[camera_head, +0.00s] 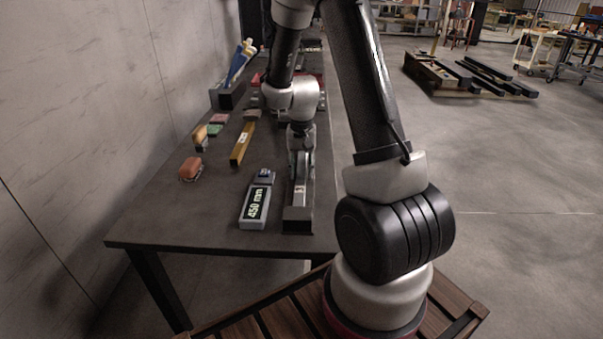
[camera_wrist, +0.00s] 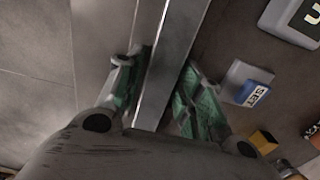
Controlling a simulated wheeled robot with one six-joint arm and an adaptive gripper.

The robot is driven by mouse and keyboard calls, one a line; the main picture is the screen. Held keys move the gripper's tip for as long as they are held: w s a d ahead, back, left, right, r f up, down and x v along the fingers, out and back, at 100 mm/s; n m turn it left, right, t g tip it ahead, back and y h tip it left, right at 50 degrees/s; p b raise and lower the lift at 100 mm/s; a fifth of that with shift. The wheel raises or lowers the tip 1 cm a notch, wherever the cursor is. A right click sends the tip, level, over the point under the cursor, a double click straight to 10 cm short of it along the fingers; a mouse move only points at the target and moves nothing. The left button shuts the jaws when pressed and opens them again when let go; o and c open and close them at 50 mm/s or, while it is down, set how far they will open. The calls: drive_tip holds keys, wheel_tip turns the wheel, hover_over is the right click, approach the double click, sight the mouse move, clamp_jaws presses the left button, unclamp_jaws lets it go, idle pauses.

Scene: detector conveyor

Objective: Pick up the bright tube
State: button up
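The bright tube (camera_head: 300,194) is a pale metallic bar lying lengthwise in a dark channel (camera_head: 298,226) at the table's right edge. In the wrist view the tube (camera_wrist: 170,62) runs from the top down between my fingers. My gripper (camera_head: 300,165) is low over the tube in the head view, pointing down. In the wrist view my gripper (camera_wrist: 162,75) is open, with one green-padded finger on each side of the tube. A gap shows beside the right finger; contact at the left finger cannot be told. The palm hides the tube's lower part.
A grey display (camera_head: 256,207) reading 450 mm stands left of the channel. A box with a SET label (camera_wrist: 252,92) is close to my right finger. A golden bar (camera_head: 242,146), a reddish object (camera_head: 190,168) and a holder with blue-handled tools (camera_head: 231,97) are further left. The front-left table is clear.

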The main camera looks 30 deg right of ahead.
clamp_jaws()
drive_tip(key=shift+r, duration=0.15)
